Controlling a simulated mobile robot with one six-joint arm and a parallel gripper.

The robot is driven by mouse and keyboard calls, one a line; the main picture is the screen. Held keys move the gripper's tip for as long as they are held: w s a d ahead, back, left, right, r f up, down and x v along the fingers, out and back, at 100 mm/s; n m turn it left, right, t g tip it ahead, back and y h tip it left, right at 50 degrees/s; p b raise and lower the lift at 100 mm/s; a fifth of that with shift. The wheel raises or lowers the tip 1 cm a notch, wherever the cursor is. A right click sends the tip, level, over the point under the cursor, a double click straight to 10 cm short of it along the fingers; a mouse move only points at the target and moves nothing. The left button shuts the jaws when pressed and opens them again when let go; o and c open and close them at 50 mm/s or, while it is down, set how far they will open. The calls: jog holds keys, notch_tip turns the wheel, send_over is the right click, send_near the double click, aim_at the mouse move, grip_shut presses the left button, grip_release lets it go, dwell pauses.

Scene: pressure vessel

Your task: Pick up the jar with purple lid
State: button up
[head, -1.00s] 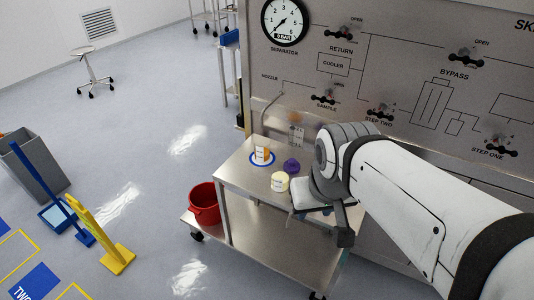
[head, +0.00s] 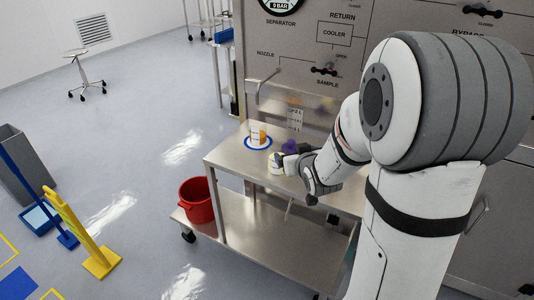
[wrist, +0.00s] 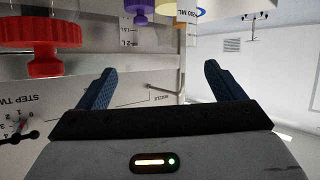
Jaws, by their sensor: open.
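The purple lid (head: 290,146) shows on the steel cart's top in the head view, just behind my gripper (head: 286,160); the jar under it is mostly hidden. In the wrist view, which is upside down, the purple lid (wrist: 139,11) is at the top edge, beyond the fingers and apart from them. My gripper (wrist: 158,72) is open, with nothing between its two blue fingers. A cream-coloured jar (head: 275,164) stands right beside my gripper in the head view; I cannot tell whether they touch.
A cup with orange content (head: 258,136) stands on a blue ring on the cart (head: 229,163). A red-lidded container (wrist: 45,45) is close at the wrist view's left. The piping panel (head: 257,55) stands behind the cart. A red bucket (head: 198,203) sits on the lower shelf.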

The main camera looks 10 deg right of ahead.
aim_at(289, 183)
jog(key=w+f+t+b, duration=0.1)
jog(key=f, duration=0.2)
jog(key=w+f+t+y+b, duration=0.1)
jog(key=f+b, duration=0.1)
jog(key=f, duration=0.1)
jog(key=w+f+t+y+b, duration=0.1)
jog(key=f+b, duration=0.1)
jog(key=f, duration=0.2)
jog(key=shift+w+a+f+n+t, duration=0.1)
jog(key=shift+w+a+n+t, duration=0.2)
jog(key=shift+w, duration=0.1)
jog(key=shift+w+f+t+y+b, duration=0.1)
jog(key=shift+f+t+y+b, duration=0.2)
jog(key=shift+f+t+b, duration=0.15)
jog(key=w, duration=0.2)
jog(key=w+a, duration=0.1)
jog(key=w, duration=0.2)
jog(key=w+a, duration=0.1)
jog(key=w, duration=0.1)
jog(key=shift+w+a+r+p, duration=0.1)
jog(key=shift+w+a+p, duration=0.1)
jog(key=shift+p, duration=0.1)
jog(key=c, duration=1.1)
jog(key=shift+b, duration=0.55)
